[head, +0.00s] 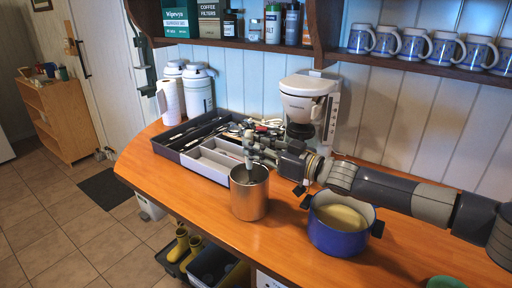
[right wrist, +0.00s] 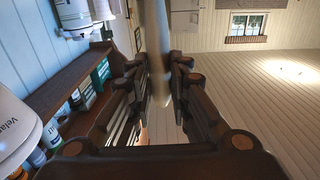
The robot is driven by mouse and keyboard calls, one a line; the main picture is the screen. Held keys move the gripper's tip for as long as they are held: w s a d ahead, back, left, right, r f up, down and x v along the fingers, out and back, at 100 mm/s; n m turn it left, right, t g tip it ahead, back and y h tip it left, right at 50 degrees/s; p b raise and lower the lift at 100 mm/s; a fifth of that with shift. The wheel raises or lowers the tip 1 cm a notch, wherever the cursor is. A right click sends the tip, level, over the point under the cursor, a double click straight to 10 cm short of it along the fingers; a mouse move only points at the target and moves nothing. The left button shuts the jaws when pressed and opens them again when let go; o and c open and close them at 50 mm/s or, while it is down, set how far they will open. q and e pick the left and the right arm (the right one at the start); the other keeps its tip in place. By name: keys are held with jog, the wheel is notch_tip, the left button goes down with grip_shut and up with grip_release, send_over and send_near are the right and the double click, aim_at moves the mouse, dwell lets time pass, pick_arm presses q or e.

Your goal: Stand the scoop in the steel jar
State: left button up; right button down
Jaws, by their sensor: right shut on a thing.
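The steel jar (head: 249,203) stands upright on the wooden counter, open at the top. My right gripper (head: 257,150) is above the jar's mouth, its arm coming in from the right. It is shut on the scoop (head: 248,136), whose upper end sticks up above the fingers. A thin part below the fingers reaches down to the jar's opening; its lower end is hidden by the jar wall. In the right wrist view a pale, blurred shaft (right wrist: 160,45) runs between the fingers (right wrist: 163,85). My left gripper is not in view.
A blue pot (head: 335,238) with pale contents stands right of the jar, under my right arm. The grey utensil tray (head: 212,168) lies behind left. A coffee maker (head: 305,105) stands at the wall. Bare counter (head: 165,183) lies left of the jar.

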jog(key=c, duration=1.4)
grip_release()
jog(key=v, duration=1.2)
jog(key=shift+r, duration=0.1)
